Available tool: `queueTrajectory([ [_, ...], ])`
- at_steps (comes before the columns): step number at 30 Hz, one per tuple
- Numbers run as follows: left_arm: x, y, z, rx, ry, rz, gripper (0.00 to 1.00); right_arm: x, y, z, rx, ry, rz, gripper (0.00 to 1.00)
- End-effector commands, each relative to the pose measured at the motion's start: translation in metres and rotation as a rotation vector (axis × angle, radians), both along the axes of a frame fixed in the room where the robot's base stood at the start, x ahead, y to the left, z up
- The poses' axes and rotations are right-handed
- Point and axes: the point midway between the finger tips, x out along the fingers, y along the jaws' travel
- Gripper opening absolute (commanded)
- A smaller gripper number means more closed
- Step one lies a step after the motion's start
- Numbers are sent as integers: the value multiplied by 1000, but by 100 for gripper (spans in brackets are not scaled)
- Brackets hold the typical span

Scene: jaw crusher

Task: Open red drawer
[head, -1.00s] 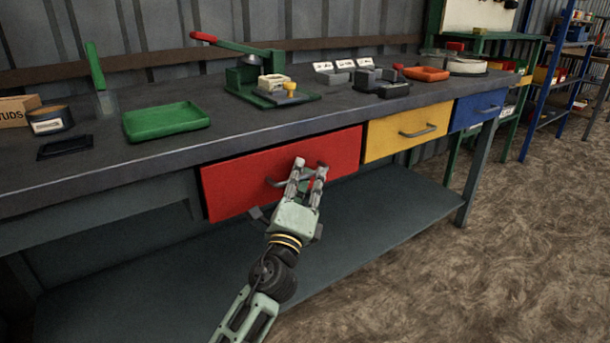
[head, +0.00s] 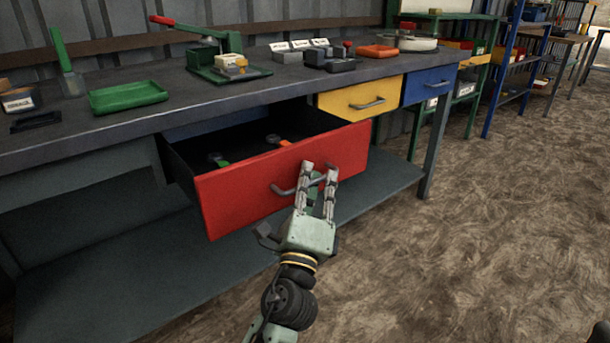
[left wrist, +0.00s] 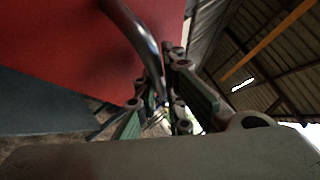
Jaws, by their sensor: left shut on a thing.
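The red drawer (head: 240,195) stands pulled out from under the workbench, and its dark inside shows. A green-handled item (head: 218,160) and an orange-handled item (head: 278,141) lie in it. My left gripper (head: 319,172) is shut on the drawer's grey bar handle (head: 283,190), toward the right part of the front. In the left wrist view, the handle (left wrist: 138,32) runs down between the fingers (left wrist: 170,88) in front of the red drawer front (left wrist: 75,45).
The workbench top (head: 110,125) carries a green tray (head: 128,97) and a green press with a red-tipped lever (head: 215,60). The yellow drawer (head: 340,102) and blue drawer (head: 425,88) are shut. The floor (head: 470,220) at the right is clear.

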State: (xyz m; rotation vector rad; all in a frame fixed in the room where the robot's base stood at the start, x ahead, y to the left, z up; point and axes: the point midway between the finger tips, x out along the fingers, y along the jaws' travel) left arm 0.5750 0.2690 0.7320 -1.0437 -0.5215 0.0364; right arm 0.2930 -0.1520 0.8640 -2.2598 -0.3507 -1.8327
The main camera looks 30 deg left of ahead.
Motion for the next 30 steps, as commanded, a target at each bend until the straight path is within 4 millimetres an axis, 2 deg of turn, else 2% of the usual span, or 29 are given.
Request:
queueTrajectory([
  [6, -5, -10, -3, 2, 6, 5, 0, 1, 1, -2, -1, -3, 0, 73],
  [17, -5, -10, -3, 1, 6, 6, 0, 2, 0, -1, -2, -6, -2, 73],
  [18, -5, -10, -3, 1, 6, 6, 10, 2, 0, -1, -2, -6, -3, 73],
  [21, -5, -11, -2, 1, 5, 6, 17, 2, 0, -1, -2, -6, -4, 73],
  [30, -6, -12, -2, -1, 2, 2, 17, 1, -2, -1, 2, 2, -7, 73],
])
